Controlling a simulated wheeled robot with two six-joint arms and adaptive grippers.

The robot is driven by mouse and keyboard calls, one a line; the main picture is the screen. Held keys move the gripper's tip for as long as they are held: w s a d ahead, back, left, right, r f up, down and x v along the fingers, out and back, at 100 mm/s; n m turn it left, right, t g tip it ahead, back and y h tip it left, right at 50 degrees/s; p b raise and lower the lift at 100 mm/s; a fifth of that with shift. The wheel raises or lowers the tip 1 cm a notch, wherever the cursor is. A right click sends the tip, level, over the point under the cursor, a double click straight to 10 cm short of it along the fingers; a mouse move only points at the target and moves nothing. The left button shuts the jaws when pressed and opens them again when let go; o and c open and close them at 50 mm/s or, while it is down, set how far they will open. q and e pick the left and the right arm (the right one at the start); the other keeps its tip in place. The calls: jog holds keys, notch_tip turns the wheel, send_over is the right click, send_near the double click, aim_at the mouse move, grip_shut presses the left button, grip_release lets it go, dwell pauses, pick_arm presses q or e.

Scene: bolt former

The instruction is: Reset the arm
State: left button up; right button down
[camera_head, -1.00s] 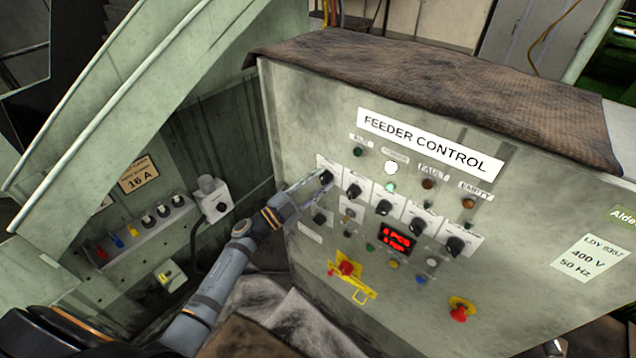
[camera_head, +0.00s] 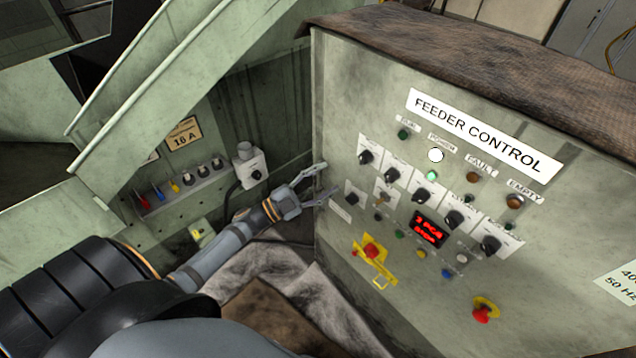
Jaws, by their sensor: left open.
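My left arm comes in from the lower left. My left gripper (camera_head: 322,184) is open and empty, with its two fingers spread toward the left edge of the feeder control panel (camera_head: 345,95). It is left of the upper-left black knob (camera_head: 365,157) and does not hold it. Whether a fingertip touches the panel edge I cannot tell. My right gripper is not in view.
The panel carries several black knobs, a lit green lamp (camera_head: 432,175), a red display (camera_head: 429,230) and red stop buttons (camera_head: 371,251) on yellow plates. A grey switch box (camera_head: 250,168) is on the green machine wall at left. A brown cloth (camera_head: 470,50) covers the panel top.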

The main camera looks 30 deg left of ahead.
pick_arm(q)
jog(key=shift+v, duration=1.15)
jog(key=a+f+n+y, duration=0.3)
jog(key=f+n+y, duration=0.1)
jog(key=f, duration=0.4)
jog(key=a+f+n+y, duration=0.3)
jog(key=a+f+y, duration=0.1)
jog(key=f, duration=0.4)
jog(key=s+a+f+n+g+y, duration=0.25)
jog(key=s+f, duration=0.25)
jog(key=f, duration=0.5)
jog(key=s+a+f+n+g+y, duration=0.1)
jog(key=s+f+n+g+y, duration=0.3)
jog(key=f, duration=0.5)
jog(key=s+d+f+n+g, duration=0.1)
jog(key=s+d+f+g, duration=0.1)
jog(key=s+f, duration=0.4)
jog(key=s+d+f+n+g+h, duration=0.1)
jog(key=s+f+g, duration=0.3)
jog(key=s, duration=0.9)
jog(key=s+d+f+n+g+b, duration=0.1)
jog(key=s+d+f+g, duration=0.2)
jog(key=s+f, duration=0.5)
jog(key=s+d, duration=0.1)
jog(key=s, duration=0.1)
jog(key=shift+s, duration=0.3)
